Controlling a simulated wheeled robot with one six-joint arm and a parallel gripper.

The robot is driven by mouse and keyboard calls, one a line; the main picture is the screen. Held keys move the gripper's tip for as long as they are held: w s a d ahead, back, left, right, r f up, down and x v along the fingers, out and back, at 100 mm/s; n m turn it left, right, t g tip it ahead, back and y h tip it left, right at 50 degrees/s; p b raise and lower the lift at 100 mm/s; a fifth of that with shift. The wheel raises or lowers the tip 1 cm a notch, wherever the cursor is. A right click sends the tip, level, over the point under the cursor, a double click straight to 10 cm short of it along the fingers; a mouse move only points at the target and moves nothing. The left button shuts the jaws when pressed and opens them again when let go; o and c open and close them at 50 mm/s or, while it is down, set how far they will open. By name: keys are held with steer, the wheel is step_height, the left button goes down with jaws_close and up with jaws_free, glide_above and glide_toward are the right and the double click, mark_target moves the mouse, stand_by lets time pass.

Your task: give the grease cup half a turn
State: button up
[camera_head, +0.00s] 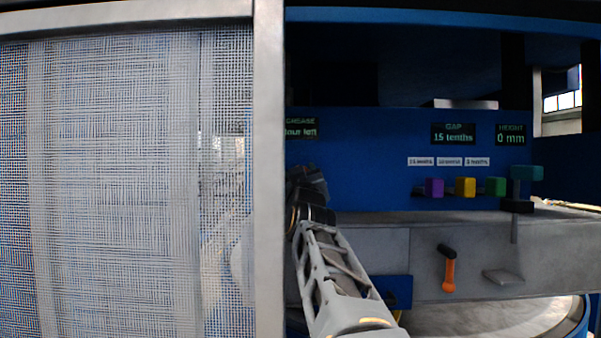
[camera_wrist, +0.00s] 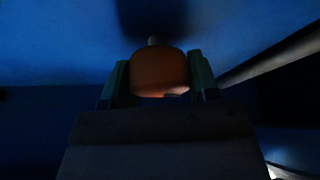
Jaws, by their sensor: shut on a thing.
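In the wrist view an orange-brown rounded cup, the grease cup (camera_wrist: 158,72), sits between the two fingers of my gripper (camera_wrist: 160,80). The fingers are shut on it from both sides. A short pale stem shows at its far end, against a blue surface. The view is dark, and any marks on the cup cannot be made out. In the head view my arm reaches in beside the grey post, and the grease cup and fingertips are hidden there. A display headed GREASE (camera_head: 301,127) is partly cut off by the post and seems to read "hour left".
A mesh guard (camera_head: 120,180) with a grey post (camera_head: 269,170) fills the left. Purple (camera_head: 434,187), yellow (camera_head: 465,187) and green (camera_head: 496,187) blocks line the blue panel. An orange-handled lever (camera_head: 448,273) hangs below. A pale bar (camera_wrist: 270,58) runs close to my gripper's right.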

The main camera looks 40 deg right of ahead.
steer(key=o, duration=0.7)
steer(key=shift+s, duration=0.15)
steer(key=shift+o, duration=1)
steer(key=b+v, duration=0.2)
steer(key=v, duration=1.1)
steer(key=shift+s+a+f, duration=0.2)
steer(key=shift+s+f, duration=0.05)
